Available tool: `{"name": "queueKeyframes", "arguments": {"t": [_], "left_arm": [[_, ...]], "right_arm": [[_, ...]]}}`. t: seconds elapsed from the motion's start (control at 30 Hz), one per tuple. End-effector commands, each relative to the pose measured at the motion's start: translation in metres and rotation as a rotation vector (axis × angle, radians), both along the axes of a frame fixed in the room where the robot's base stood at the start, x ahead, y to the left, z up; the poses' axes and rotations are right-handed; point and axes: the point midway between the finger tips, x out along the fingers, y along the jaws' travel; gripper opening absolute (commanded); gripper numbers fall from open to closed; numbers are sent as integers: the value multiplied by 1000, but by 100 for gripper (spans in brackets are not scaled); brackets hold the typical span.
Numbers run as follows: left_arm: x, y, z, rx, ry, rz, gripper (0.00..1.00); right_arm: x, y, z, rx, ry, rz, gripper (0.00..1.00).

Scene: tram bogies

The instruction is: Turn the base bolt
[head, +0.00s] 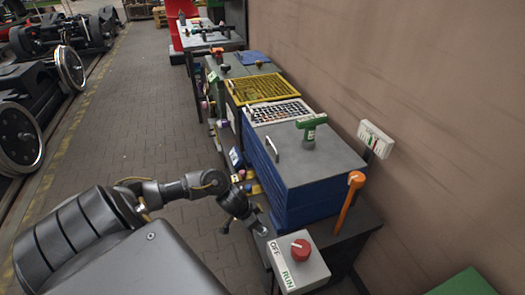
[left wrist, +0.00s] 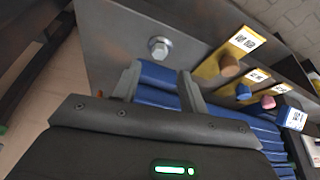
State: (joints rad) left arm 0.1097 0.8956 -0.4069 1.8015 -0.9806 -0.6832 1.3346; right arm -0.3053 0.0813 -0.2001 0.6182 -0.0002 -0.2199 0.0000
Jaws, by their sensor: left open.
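The base bolt (left wrist: 160,46) is a silver hex bolt head on a washer, set in a grey metal plate (left wrist: 130,25) in the left wrist view. My left gripper (left wrist: 160,85) is open, its two fingers pointing towards the plate. The bolt lies beyond the fingertips and apart from them, roughly in line with the gap. Nothing is held between the fingers; a blue ribbed surface shows behind them. In the head view my left gripper (head: 245,215) is low beside the near end of the workbench, where the bolt is hard to make out. My right gripper is not in view.
A control box with a red knob (head: 300,250) marked OFF and RUN stands close by. An orange handle (head: 350,195) rises behind it. Blue drawers (head: 300,215) carry a green tool (head: 311,125). The paved aisle is clear.

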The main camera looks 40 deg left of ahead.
Motion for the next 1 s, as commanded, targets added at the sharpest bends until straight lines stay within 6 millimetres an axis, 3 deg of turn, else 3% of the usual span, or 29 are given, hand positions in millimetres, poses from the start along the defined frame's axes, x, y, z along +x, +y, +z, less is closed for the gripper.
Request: {"name": "queueKeyframes", "arguments": {"t": [0.1,0.3,0.5,0.77,1.0], "left_arm": [[9,-4,-25,-2,2,0,43],[21,-8,-52,-1,0,-2,43],[27,-9,-64,0,-1,-4,43],[28,-10,-65,1,-1,-5,43],[28,-10,-65,0,-1,-4,15]], "right_arm": [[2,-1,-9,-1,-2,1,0],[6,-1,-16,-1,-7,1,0],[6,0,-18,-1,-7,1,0],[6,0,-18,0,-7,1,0],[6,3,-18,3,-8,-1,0]]}}
